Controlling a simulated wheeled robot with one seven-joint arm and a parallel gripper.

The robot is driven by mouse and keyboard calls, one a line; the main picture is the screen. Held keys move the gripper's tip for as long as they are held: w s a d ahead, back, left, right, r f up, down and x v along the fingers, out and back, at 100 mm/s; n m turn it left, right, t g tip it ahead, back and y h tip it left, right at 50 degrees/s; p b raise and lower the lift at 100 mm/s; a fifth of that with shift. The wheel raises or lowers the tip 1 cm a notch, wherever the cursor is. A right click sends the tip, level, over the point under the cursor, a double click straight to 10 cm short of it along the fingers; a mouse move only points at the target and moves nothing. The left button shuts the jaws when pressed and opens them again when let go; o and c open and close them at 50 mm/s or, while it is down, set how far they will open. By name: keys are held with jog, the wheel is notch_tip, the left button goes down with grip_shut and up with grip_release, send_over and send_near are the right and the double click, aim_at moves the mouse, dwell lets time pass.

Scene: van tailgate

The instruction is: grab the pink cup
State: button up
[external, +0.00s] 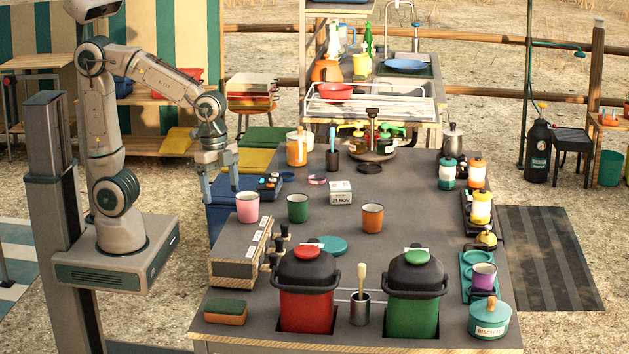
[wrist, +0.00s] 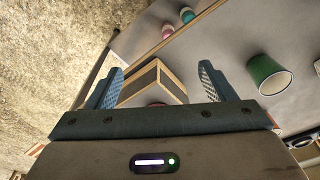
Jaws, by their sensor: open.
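The pink cup (external: 248,207) stands upright near the left edge of the grey table, just behind the box with black knobs (external: 238,262). My gripper (external: 220,192) is open and empty, pointing down, to the left of the cup and a little above it. The cup and the fingers are apart. In the wrist view, the open fingers (wrist: 162,70) frame a wood-edged box (wrist: 155,84). A small reddish patch shows at the palm's edge there; I cannot tell whether it is the pink cup.
A green cup (external: 298,208) stands right of the pink one and shows in the wrist view (wrist: 265,75). An orange cup (external: 372,218) stands further right. Red (external: 306,290) and green (external: 415,290) canisters stand in front.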

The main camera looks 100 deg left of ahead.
aim_at(248, 205)
jog(key=w+d+r+m+p, duration=0.2)
jog(key=w+r+m+p, duration=0.15)
jog(key=r, duration=0.25)
jog(key=w+d+r+m+p, duration=0.3)
jog(key=w+r+p, duration=0.1)
jog(key=r+p, duration=0.15)
jog(key=shift+m+g+h, duration=0.3)
jog(key=shift+m+h, duration=0.05)
jog(key=shift+h, duration=0.05)
jog(key=f, duration=0.5)
jog(key=w+d+f, duration=0.1)
jog(key=f, duration=0.2)
jog(key=shift+d+f+p, duration=0.2)
jog(key=shift+f, duration=0.65)
jog(key=shift+d+f+p, duration=0.2)
jog(key=shift+d+f, duration=0.05)
jog(key=shift+f, duration=0.6)
jog(key=shift+d+f+p, duration=0.2)
jog(key=shift+f, duration=0.65)
jog(key=c, duration=1.1)
